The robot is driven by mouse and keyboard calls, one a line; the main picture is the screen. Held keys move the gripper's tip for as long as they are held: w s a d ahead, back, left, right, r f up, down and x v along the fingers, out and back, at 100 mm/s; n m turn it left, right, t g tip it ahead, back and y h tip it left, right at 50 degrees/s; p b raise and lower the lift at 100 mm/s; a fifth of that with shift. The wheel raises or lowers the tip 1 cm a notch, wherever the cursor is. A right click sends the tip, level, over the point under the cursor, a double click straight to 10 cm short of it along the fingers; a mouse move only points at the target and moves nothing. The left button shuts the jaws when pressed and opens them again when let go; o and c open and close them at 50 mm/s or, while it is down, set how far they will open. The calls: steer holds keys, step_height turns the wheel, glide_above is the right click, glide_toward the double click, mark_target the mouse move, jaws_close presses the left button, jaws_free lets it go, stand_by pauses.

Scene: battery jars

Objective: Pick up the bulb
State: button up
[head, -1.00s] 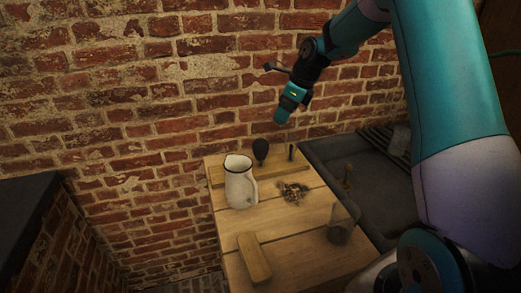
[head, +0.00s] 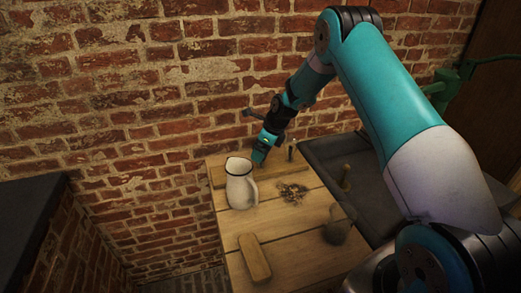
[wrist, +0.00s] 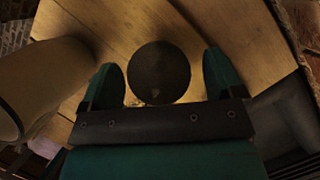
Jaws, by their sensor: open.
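The bulb (wrist: 158,72) is a dark, round shape in the wrist view. It lies between the two teal fingers of my gripper (wrist: 160,62), which is open, with a gap on each side of it. In the head view my gripper (head: 261,158) is low over the back of the wooden table, pointing down behind the white jug. It hides most or all of the bulb there.
The white jug (head: 241,186) stands close to my gripper, on its left in the wrist view. A small pile of scraps (head: 293,192), a wooden block (head: 254,257), a dark jar (head: 339,226) and a short peg (head: 290,153) are on the table. A brick wall stands behind.

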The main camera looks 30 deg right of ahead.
steer(key=shift+w+f, duration=0.1)
steer(key=shift+f, duration=0.15)
steer(key=c, duration=1.1)
